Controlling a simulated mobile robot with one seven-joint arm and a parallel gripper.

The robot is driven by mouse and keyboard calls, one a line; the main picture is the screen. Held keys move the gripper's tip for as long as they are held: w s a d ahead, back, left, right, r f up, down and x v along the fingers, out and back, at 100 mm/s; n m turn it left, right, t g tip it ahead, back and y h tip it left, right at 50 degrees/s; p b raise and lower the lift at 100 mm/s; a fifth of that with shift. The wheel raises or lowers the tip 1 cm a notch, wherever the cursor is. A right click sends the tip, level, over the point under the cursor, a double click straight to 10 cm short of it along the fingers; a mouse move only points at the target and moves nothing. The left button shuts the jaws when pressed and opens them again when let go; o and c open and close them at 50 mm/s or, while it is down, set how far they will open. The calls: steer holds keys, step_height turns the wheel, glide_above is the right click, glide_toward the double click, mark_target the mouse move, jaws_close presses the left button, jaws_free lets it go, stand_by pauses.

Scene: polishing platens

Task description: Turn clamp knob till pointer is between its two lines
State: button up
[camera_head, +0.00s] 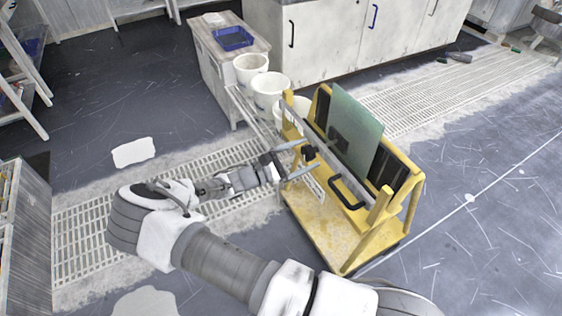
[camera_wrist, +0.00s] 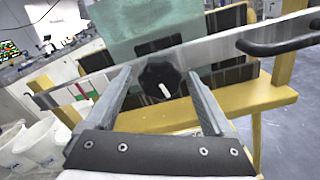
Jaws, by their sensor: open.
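The clamp knob (camera_wrist: 157,77) is black and lobed, with a short white pointer mark (camera_wrist: 165,90) slanting near its lower edge. It sits on a metal bar (camera_wrist: 225,52) across a yellow cart (camera_head: 325,222). The knob also shows as a small dark shape in the head view (camera_head: 309,153). My gripper (camera_wrist: 159,74) is open, with one finger on each side of the knob in the wrist view. Its tips are close to the knob; I cannot tell whether they touch it. I cannot make out the two lines around the knob.
A green sheet (camera_head: 355,130) stands upright in the cart behind the bar. A black handle (camera_head: 347,192) sits right of the knob. White buckets (camera_head: 270,88) and a small table with a blue tray (camera_head: 232,38) stand behind. A coloured label (camera_wrist: 78,92) is left of the knob.

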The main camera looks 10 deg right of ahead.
steer(key=p+v, duration=0.2)
steer(key=v, duration=1.4)
steer(key=shift+s+a, duration=0.15)
steer(key=shift+a, duration=0.1)
steer(key=s+d+r+m+g+y, duration=0.35)
steer(key=d+r+m+y, duration=0.2)
steer(key=r, duration=0.25)
steer(key=s+d+r+m+g+y, duration=0.3)
steer(key=d+r+m+g+y, duration=0.25)
steer(key=r, duration=0.35)
steer(key=s+d+r+m+t+y, duration=0.3)
steer(key=s+r+m+t, duration=0.1)
steer(key=s+r, duration=0.3)
steer(key=s+d+r+m+t+y, duration=0.2)
steer(key=s+r+m+t+y, duration=0.15)
steer(key=s+r, duration=0.35)
step_height(320, 180, up, 17)
steer(key=p, duration=1.7)
steer(key=shift+s+h, duration=0.15)
steer(key=shift+h, duration=0.3)
